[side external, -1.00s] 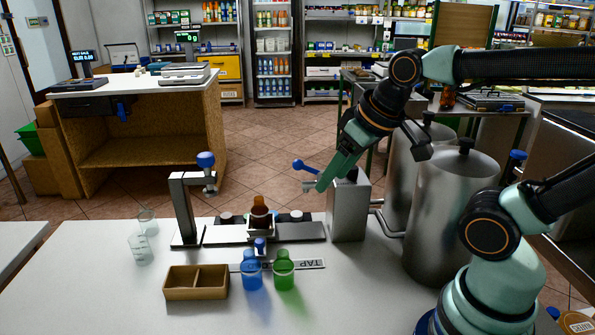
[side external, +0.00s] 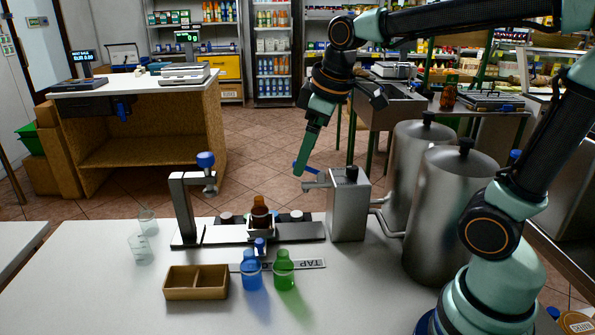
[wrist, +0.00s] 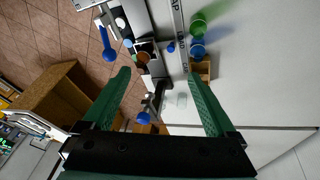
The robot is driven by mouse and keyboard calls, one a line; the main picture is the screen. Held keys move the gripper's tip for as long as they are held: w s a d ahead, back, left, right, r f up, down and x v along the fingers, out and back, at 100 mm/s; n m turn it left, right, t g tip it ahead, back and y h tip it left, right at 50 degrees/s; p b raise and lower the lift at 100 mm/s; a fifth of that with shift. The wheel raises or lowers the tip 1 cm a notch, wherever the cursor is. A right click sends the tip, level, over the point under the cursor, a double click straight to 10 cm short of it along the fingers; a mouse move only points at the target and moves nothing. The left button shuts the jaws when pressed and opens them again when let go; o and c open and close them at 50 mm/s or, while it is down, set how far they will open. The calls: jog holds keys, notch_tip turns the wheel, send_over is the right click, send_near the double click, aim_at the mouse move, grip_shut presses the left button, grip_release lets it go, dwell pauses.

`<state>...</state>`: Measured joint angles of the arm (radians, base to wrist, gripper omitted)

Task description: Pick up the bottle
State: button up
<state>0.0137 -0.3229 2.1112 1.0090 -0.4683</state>
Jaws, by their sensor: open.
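The brown bottle (side external: 260,215) stands upright in a white holder on the dark rail of the filling station in the side view. In the wrist view the bottle (wrist: 143,57) is seen from above, between the lines of my two green fingers and beyond their tips. My gripper (side external: 299,172) hangs above and to the right of the bottle, apart from it, pointing down. In the wrist view my gripper (wrist: 158,75) has its fingers wide apart with nothing between them.
A metal tap post (side external: 348,205) with a blue lever stands right of the bottle, and a second post (side external: 183,210) stands left. Steel tanks (side external: 450,230) stand at right.

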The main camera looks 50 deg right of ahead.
jog(key=w+f+n+g, duration=0.25)
jog(key=w+n, duration=0.35)
jog(key=w, duration=0.3)
jog(key=n+g, duration=0.2)
jog(key=n, duration=0.4)
send_near(259, 205)
jog(key=shift+d+t, duration=0.25)
jog(key=shift+d, duration=0.35)
jog(key=shift+f, duration=0.3)
notch_tip(259, 205, down, 6)
jog(key=shift+w+a+f, duration=0.1)
jog(key=shift+f, duration=1.4)
jog(key=shift+w+a+f, duration=0.1)
jog(key=shift+f, duration=1.4)
grip_shut()
